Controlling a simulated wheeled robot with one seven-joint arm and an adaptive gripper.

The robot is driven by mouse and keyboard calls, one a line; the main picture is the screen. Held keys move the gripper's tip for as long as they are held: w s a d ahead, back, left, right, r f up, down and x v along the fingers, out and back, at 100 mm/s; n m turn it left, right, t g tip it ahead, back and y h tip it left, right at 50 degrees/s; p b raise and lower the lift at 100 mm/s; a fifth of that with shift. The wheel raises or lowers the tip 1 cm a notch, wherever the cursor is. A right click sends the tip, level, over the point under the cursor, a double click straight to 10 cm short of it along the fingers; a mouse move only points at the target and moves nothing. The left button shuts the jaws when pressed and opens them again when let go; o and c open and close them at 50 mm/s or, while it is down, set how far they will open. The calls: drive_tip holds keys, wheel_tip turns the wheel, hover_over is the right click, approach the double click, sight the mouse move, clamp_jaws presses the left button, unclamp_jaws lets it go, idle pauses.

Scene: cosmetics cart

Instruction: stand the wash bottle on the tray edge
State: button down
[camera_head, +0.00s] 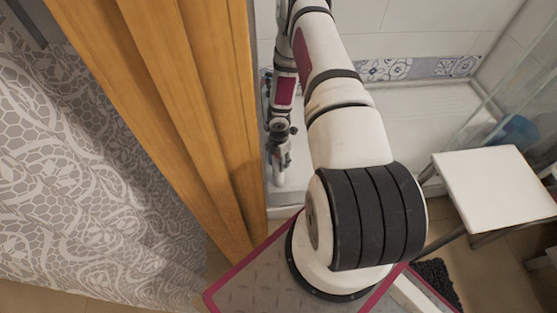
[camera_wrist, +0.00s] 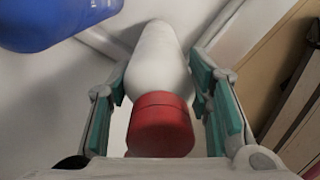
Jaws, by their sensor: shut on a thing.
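A white bottle (camera_wrist: 158,60) with a red cap (camera_wrist: 160,125), which I take as the wash bottle, sits between the teal finger pads of my gripper (camera_wrist: 160,88) in the wrist view. My gripper is shut on it, with the cap end toward the camera. Behind it is a pale surface (camera_wrist: 60,95) with raised edges; I cannot tell whether the bottle touches it. In the head view my gripper (camera_head: 279,130) is small, beside the wooden panel, with a pale shape under it. A white shower tray (camera_head: 425,115) lies behind my arm.
A blue object (camera_wrist: 55,20) is at the upper left of the wrist view. Wooden panels (camera_head: 180,90) and a patterned curtain (camera_head: 85,180) stand left in the head view. A white stool (camera_head: 495,185) stands at the right, near a glass panel and a blue item (camera_head: 518,130).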

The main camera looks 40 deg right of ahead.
drive_tip(key=shift+f, duration=0.1)
drive_tip(key=c, duration=0.8)
unclamp_jaws()
wheel_tip(320, 180, up, 12)
drive_tip(key=p, duration=0.5)
drive_tip(key=shift+s, duration=0.1)
